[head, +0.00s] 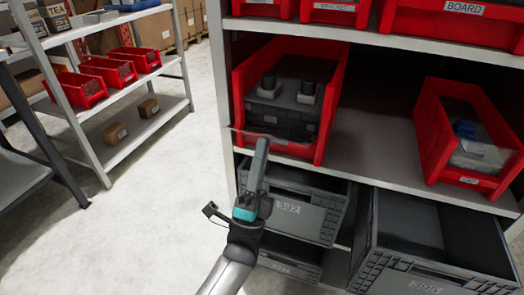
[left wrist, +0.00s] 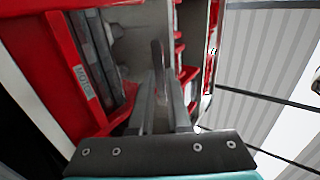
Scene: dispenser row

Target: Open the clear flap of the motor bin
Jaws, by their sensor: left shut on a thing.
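The motor bin (head: 241,95) is a red open-front bin on the middle shelf, with several grey and black motors (head: 284,95) inside. Its label (left wrist: 83,80) shows in the left wrist view. The clear flap (head: 285,142) shows only as a thin see-through edge across the lower front of the bin; its angle is hard to tell. My left gripper (head: 262,141) is at the front of the bin, its fingers (left wrist: 165,100) shut on the thin edge of the flap. The fingers hide the part they hold. My right gripper is not in view.
Another red bin (head: 432,118) with a clear flap stands to the right on the same shelf (head: 365,150). Grey crates (head: 315,215) sit below, and one at the right (head: 365,235) sticks out. Open floor (head: 120,220) lies to the left.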

